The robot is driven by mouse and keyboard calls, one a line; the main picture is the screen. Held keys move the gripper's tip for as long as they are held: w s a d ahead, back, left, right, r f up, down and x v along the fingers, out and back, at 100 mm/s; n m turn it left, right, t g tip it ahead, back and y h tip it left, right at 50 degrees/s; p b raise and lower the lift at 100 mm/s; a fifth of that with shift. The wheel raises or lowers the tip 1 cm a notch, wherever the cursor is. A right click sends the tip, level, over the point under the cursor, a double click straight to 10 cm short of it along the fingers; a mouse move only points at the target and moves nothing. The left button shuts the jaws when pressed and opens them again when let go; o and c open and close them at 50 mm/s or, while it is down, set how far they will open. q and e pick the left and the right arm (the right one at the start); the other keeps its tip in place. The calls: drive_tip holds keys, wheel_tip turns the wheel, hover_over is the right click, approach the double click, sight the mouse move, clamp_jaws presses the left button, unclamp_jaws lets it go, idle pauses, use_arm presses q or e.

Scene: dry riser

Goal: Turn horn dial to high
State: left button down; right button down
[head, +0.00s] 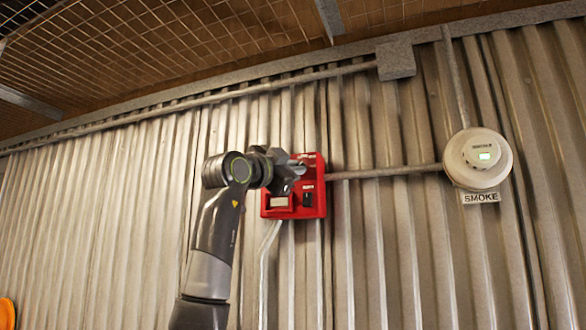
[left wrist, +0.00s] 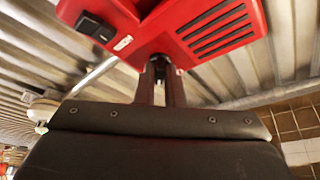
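A red wall box (head: 312,205) is mounted on the corrugated wall, and it fills the top of the left wrist view (left wrist: 165,22). My left gripper (head: 296,172) is at the box's upper left part in the head view and covers some of its face. In the left wrist view a small dark dial (left wrist: 160,64) sits at the box's edge between my left fingertips (left wrist: 160,78). The fingers are close together with the dial between them. The dial's pointer and its markings are hidden. My right gripper is in neither view.
A black switch (head: 307,199) is on the box, right of a pale panel. Dark slots (left wrist: 218,32) cut the box's face. A conduit (head: 385,173) runs right to a round white smoke detector (head: 478,158) above a SMOKE label (head: 480,197). An orange object (head: 6,313) shows at lower left.

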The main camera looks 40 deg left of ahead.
use_arm(q)
drive_tip(key=shift+m, duration=0.3)
drive_tip(key=shift+a+r+m+g+h+p, duration=0.1)
drive_tip(key=shift+m+g+h+p, duration=0.3)
drive_tip(key=shift+m+p, duration=1.1)
drive_tip(key=shift+r+m+g+h+p, duration=0.15)
drive_tip(key=shift+m+g+p, duration=0.6)
drive_tip(key=shift+m+p, duration=0.75)
drive_tip(key=shift+a+r+m+g+h+p, duration=0.1)
drive_tip(key=shift+m+g+h+p, duration=0.3)
drive_tip(key=shift+m+p, duration=1.1)
drive_tip(key=shift+g, duration=0.25)
drive_tip(key=shift+f, duration=0.1)
drive_tip(key=c, duration=1.5)
unclamp_jaws()
